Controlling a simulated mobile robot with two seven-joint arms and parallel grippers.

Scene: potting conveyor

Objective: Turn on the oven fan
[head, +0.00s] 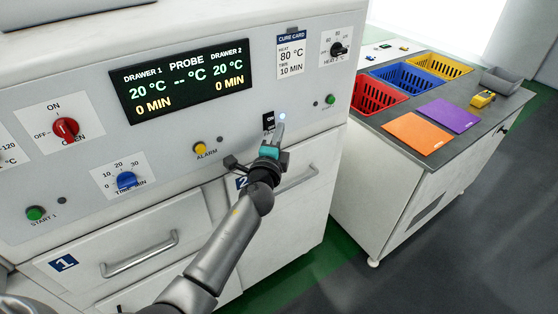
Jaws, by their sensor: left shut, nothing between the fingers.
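The oven's front panel (222,125) fills the left and middle of the head view. A small black rocker switch (268,121) with a pale mark, seemingly "ON", sits low on the panel. Its lower part and any name label are hidden behind my left gripper. A small round lamp (282,117) beside it glows pale blue-white. My left gripper (277,131) is shut and empty, its fingertips at the switch's lower right edge. Whether they touch it I cannot tell. My right gripper is not in view.
The display (181,82) reads 20 °C for both drawers. A red oven knob (66,130), blue timer knob (127,181) and yellow alarm button (200,149) are on the panel. Drawer handles (140,255) stick out below. A side table (398,165) holds coloured baskets.

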